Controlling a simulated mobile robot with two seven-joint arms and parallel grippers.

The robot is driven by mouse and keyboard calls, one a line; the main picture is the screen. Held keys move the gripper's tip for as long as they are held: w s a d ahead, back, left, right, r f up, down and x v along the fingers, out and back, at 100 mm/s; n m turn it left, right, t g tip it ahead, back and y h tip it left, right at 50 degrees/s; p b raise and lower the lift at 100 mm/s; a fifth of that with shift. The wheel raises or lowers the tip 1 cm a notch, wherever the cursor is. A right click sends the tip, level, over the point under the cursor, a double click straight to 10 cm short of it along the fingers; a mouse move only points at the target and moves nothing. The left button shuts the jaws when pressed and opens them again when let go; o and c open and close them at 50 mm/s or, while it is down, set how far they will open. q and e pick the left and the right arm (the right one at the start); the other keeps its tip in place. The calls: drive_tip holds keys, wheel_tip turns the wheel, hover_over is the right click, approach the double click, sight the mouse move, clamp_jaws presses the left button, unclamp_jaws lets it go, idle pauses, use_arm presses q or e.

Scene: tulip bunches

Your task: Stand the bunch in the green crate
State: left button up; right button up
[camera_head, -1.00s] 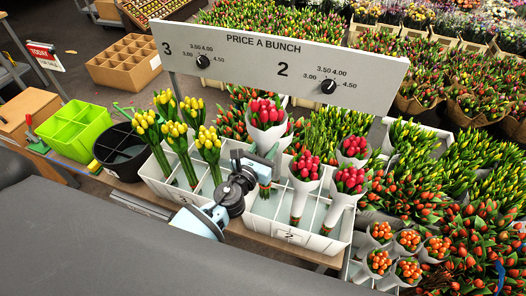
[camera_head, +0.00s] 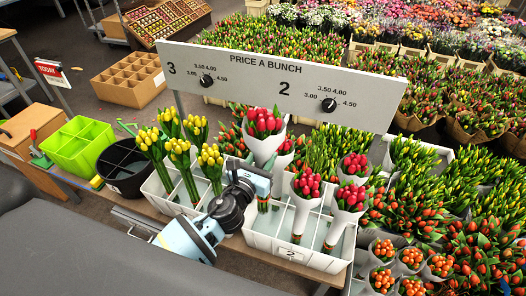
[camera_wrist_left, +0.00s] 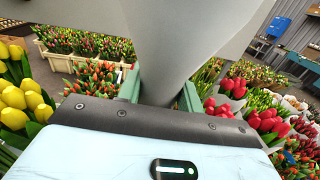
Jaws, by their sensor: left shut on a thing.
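My left gripper (camera_head: 257,178) is shut on a bunch of red tulips (camera_head: 264,122) in a pale paper sleeve (camera_head: 264,148). It holds the bunch upright above the white crate marked 2 (camera_head: 290,253). In the left wrist view the sleeve (camera_wrist_left: 168,65) stands between the two teal fingers (camera_wrist_left: 160,95) and hides much of what is behind. The green crate (camera_head: 78,145), with open compartments, stands at the left end of the bench, well left of the gripper. Its visible compartments look empty. My right gripper is not in view.
A black round bucket (camera_head: 124,168) stands between the green crate and a white crate of yellow tulip bunches (camera_head: 178,150). More red bunches (camera_head: 348,195) stand in crate 2. The price board (camera_head: 285,85) spans behind the crates.

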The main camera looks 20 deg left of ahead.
use_arm(q)
drive_tip(key=s+a+r+y, duration=0.1)
drive_tip(key=s+a+r, duration=0.1)
drive_tip(key=s, duration=0.5)
drive_tip(key=s+a+r+n+y, duration=0.1)
drive_tip(key=s+a+r, duration=0.2)
drive_tip(key=s+r, duration=0.2)
drive_tip(key=s, duration=0.3)
drive_tip(key=shift+n+y, duration=0.3)
